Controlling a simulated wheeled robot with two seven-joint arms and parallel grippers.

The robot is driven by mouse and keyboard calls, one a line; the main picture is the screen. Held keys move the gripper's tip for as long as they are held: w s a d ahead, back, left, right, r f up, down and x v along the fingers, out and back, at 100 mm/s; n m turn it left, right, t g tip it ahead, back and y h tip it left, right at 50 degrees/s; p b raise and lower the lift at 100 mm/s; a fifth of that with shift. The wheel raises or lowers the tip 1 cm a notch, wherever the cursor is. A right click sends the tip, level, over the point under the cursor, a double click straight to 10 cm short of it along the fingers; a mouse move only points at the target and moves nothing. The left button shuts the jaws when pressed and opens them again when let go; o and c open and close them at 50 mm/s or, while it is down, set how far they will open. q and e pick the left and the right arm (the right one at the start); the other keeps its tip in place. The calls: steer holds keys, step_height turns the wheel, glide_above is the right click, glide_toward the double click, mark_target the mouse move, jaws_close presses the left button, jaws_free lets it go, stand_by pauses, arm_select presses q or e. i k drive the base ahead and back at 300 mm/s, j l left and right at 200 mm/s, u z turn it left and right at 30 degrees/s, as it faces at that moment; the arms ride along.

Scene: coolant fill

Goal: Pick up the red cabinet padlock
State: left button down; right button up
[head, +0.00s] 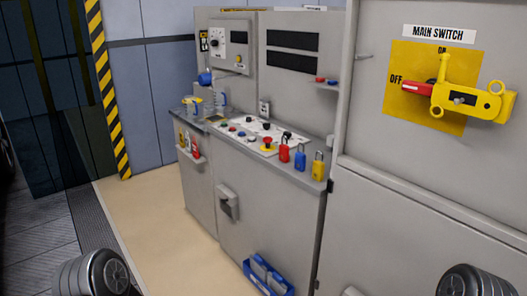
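A red padlock (284,154) with a raised shackle stands upright at the front edge of the grey console (255,165), in the middle of the head view. A blue padlock (300,161) and a yellow padlock (318,167) stand beside it to the right, in a row. No gripper is near them. Only rounded dark parts of my two arms show, at the bottom left and bottom right corners. Neither gripper is in view, so what they hold cannot be seen.
A sloped panel with buttons (244,129) and a red emergency button (267,144) lies behind the padlocks. At right, a yellow device with a red handle (417,88) sits on the main switch. A blue bin (268,277) is low down. The beige floor (150,215) is clear.

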mark_target(284, 149)
steer(key=i+j, duration=0.3)
steer(key=i+j+u, duration=0.15)
steer(key=i+j, duration=0.2)
steer(key=i, duration=0.15)
steer(key=i+j, duration=0.25)
steer(key=i, duration=0.2)
steer(key=i+j+u, duration=0.1)
steer(key=i+j, duration=0.2)
steer(key=i, duration=0.1)
